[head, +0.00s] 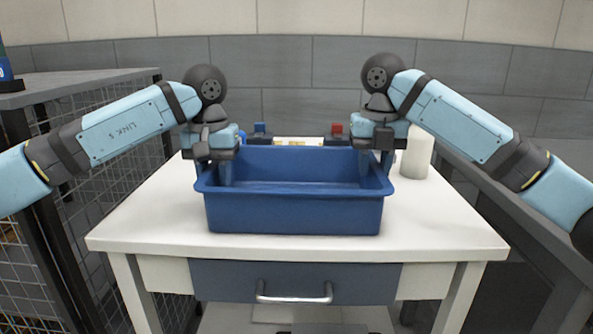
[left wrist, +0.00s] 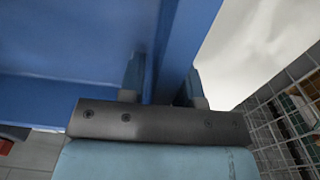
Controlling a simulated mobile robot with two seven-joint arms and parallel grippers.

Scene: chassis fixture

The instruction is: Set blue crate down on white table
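The blue crate (head: 293,213) is upright and level over the front middle of the white table (head: 446,228). Its underside is very close to the tabletop; I cannot tell whether it touches. My left gripper (head: 213,165) is at the crate's left wall. In the left wrist view its fingers (left wrist: 163,88) stand on both sides of the crate's blue wall (left wrist: 165,60), shut on it. My right gripper (head: 377,163) is at the right wall in the same way, its fingertips partly hidden. The part of the crate I see inside looks empty.
A white cylinder (head: 417,152) stands on the table right of the crate. Behind the crate are a red-topped item (head: 337,130), a blue-topped item (head: 259,128) and small yellow pieces, partly hidden. A wire-mesh cage (head: 90,185) stands left. The table's front corners are clear.

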